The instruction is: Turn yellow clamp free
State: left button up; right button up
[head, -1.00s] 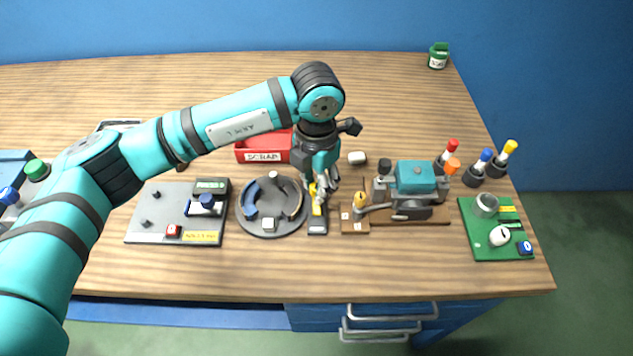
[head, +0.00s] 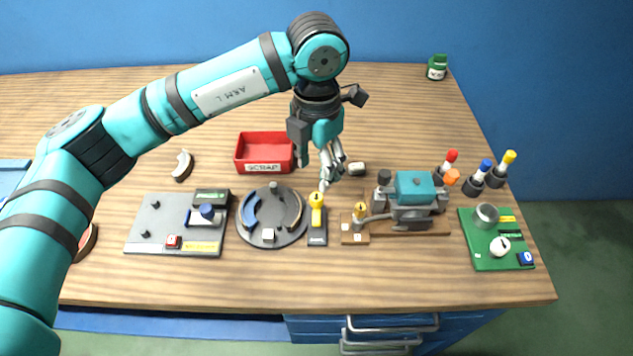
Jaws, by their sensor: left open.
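The yellow clamp (head: 317,212) stands on a small dark base (head: 317,239), between the round grey fixture and the wooden board. Its yellow lever shows, with a dark mark on its upper part. My left gripper (head: 329,183) is open and points down just above and slightly right of the lever's top. Its fingers look empty; whether a fingertip touches the lever I cannot tell. My right gripper is not in view.
The round grey fixture (head: 272,236) is close on the left. The teal machine (head: 414,188) and a smaller yellow-orange knob (head: 361,210) are on the right. A red scrap tray (head: 264,166) lies behind. The back of the table is largely clear.

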pick_arm(q)
notch_tip(320, 180, up, 4)
jog(key=shift+f, duration=0.2)
jog(key=shift+r, duration=0.1)
dwell(0.3)
